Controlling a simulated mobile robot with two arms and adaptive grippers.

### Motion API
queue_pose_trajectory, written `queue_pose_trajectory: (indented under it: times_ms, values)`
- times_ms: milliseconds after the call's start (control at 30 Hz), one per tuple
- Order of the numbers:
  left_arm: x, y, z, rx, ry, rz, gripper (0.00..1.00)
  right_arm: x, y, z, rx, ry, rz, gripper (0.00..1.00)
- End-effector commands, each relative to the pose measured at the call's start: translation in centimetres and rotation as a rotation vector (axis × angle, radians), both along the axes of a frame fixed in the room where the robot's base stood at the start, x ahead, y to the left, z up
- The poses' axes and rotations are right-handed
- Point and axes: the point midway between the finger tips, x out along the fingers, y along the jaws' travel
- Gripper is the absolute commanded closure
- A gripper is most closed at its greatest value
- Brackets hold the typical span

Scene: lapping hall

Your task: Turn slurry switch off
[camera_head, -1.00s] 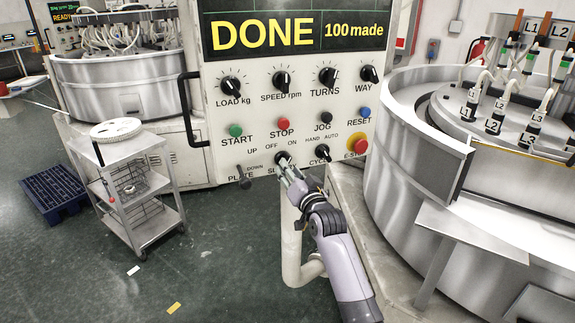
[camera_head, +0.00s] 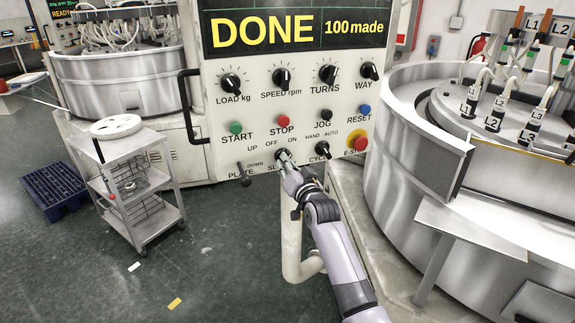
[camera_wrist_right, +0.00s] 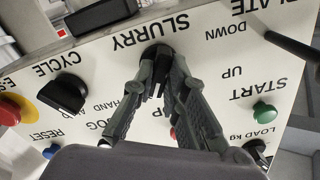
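The control panel (camera_head: 213,111) stands in the middle of the head view. The slurry switch (camera_head: 280,154) is a black rotary knob in its lower row, below the OFF and ON labels. My right gripper (camera_head: 285,163) reaches it from below and partly hides it and its label. In the right wrist view, upside down, the slurry switch (camera_wrist_right: 157,50) sits under the SLURRY label. The fingers of my right gripper (camera_wrist_right: 163,75) converge on both sides of its handle and look closed on it. Which way the handle points is hard to tell. My left gripper is not in view.
The plate lever (camera_head: 245,180) is left of the switch and the cycle knob (camera_head: 322,150) right of it. The red-and-yellow emergency stop (camera_head: 358,144) is further right. A large round lapping machine (camera_head: 400,150) stands right, a trolley (camera_head: 150,190) left.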

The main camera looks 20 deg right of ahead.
Motion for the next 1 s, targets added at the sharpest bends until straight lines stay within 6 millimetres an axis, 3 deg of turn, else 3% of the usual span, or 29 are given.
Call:
queue_pose_trajectory:
  times_ms: [133,567,1000]
  values:
    - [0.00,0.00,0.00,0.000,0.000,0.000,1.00,-0.01,-0.04,-0.05,0.000,0.000,-0.001,1.00]
    - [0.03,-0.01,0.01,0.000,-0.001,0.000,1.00,-0.01,-0.06,-0.08,-0.015,0.001,0.000,1.00]
    - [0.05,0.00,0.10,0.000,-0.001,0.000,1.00,0.01,-0.11,-0.10,-0.274,-0.013,0.000,1.00]
